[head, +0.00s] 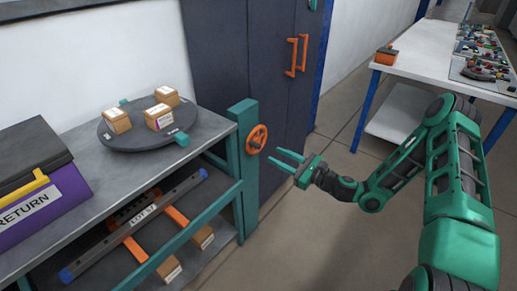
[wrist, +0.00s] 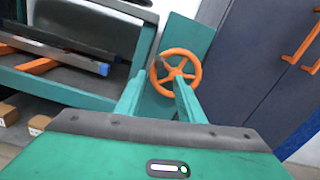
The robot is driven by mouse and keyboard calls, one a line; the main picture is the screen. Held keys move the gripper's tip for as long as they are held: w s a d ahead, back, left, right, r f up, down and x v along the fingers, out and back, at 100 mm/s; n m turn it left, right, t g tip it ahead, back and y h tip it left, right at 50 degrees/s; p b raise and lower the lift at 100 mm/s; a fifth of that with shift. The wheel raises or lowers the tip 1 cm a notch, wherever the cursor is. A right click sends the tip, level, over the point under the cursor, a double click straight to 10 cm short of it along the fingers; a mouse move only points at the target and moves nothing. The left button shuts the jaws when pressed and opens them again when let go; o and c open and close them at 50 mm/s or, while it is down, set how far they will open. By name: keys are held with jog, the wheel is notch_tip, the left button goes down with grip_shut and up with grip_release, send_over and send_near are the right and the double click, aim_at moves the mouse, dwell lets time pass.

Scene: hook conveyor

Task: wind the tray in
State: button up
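An orange handwheel (head: 257,139) with spokes is mounted on a teal post (head: 246,180) at the bench's right end. The wheel also shows in the wrist view (wrist: 176,72), straight ahead between and beyond the fingers. My gripper (head: 279,157) is open and empty, its two teal fingers pointing at the wheel with a gap in the head view. On the lower level, a long dark bar (head: 110,243) labelled LOT 57, with blue ends, lies across orange arms (head: 184,226). I cannot tell for certain whether this is the tray.
The bench top (head: 60,235) holds a dark round plate (head: 130,139) with small boxes and a purple RETURN box (head: 45,210). A dark cabinet (head: 225,50) with orange handles stands behind the wheel. A white table (head: 425,60) stands back right. Floor around my gripper is clear.

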aim_at(260, 147)
jog(key=x, duration=1)
jog(key=shift+s, duration=0.1)
grip_shut()
